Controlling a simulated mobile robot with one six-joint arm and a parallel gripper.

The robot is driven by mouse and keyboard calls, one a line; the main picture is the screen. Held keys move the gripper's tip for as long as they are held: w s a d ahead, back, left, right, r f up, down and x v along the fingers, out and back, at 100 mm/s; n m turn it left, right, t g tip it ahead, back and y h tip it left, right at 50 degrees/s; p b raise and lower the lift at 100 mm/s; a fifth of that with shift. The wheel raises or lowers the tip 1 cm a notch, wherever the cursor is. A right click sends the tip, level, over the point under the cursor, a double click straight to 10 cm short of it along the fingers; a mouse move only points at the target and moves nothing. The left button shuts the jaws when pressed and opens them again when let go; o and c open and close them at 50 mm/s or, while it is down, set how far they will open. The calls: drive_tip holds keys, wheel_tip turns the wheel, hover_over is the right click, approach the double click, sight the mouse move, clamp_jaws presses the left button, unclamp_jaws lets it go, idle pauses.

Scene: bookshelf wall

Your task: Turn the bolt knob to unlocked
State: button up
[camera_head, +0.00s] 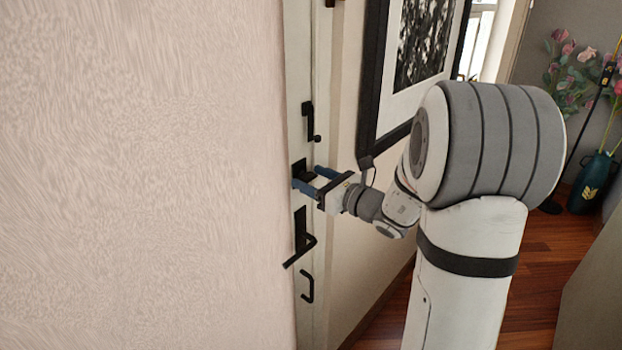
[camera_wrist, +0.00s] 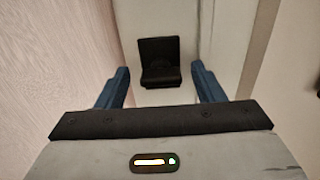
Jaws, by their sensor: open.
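The black bolt (camera_wrist: 160,58) is on the pale door (camera_wrist: 190,20), with a square plate and a knob part standing out from it in the wrist view. In the head view the bolt plate (camera_head: 299,168) shows partly behind the fingers. My gripper (camera_wrist: 160,85) is open, with one blue finger to the left and one to the right of the bolt. There is a gap on each side, and nothing is held. In the head view my gripper (camera_head: 308,179) is close to the door at the bolt. Whether the fingertips touch the door cannot be told.
A black lever handle (camera_head: 303,240) is below the bolt, and a pull handle (camera_head: 308,287) is lower. Another black fitting (camera_head: 309,122) is above. A framed picture (camera_head: 372,90) hangs to the right, near my arm. A textured wall (camera_head: 140,180) fills the left.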

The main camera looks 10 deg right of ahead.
drive_tip(key=c, duration=0.9)
drive_tip(key=shift+w+f, duration=0.1)
drive_tip(key=shift+c, duration=0.4)
drive_tip(key=n+b, duration=0.6)
drive_tip(key=b, duration=0.5)
drive_tip(key=n+b, duration=0.6)
drive_tip(key=b, duration=0.5)
drive_tip(key=n+b, duration=0.6)
drive_tip(key=b, duration=0.6)
drive_tip(key=shift+s+a+f, duration=0.15)
drive_tip(key=shift+s+f, duration=0.05)
drive_tip(key=shift+f, duration=0.15)
drive_tip(key=shift+r, duration=0.1)
